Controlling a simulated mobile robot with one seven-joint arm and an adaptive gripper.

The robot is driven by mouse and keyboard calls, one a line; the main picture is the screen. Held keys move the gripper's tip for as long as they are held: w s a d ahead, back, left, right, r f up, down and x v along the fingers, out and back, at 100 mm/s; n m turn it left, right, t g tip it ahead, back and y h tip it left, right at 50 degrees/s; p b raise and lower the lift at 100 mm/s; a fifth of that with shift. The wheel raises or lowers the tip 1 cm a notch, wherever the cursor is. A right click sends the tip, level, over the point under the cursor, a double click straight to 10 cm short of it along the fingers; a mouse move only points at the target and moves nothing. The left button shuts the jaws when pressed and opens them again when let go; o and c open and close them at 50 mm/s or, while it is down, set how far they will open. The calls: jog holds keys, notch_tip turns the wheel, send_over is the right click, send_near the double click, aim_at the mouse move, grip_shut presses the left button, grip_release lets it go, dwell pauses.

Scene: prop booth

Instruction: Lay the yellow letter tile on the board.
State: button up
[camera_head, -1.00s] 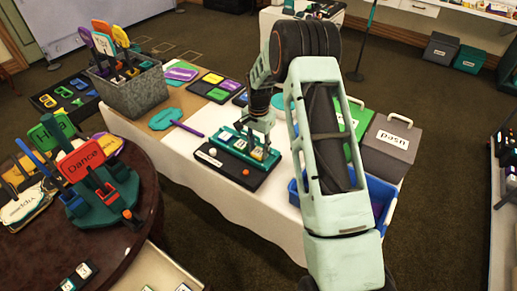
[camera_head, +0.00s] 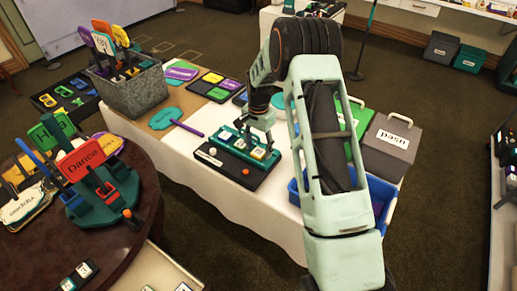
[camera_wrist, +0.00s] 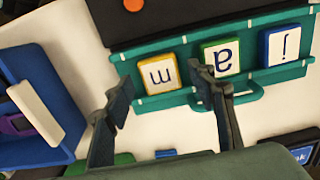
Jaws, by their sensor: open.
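The yellow-edged letter tile (camera_wrist: 158,74), marked "m", lies face up on the teal board (camera_wrist: 265,75) in the wrist view, at the left end of a row. In the head view my gripper (camera_head: 265,140) is just above the right end of the teal board (camera_head: 228,135). It holds nothing.
The board stands by a black base with an orange ball (camera_head: 245,172) and a white ball (camera_head: 212,151). A blue bin (camera_head: 380,190), a green case (camera_head: 360,115) and a grey box (camera_head: 390,145) stand to the right. A purple-handled teal paddle (camera_head: 168,116) lies to the left.

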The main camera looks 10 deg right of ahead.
aim_at(258, 152)
notch_tip(258, 152, up, 11)
jog(key=shift+r+b, duration=0.15)
jog(key=shift+b, duration=0.15)
dwell(0.4)
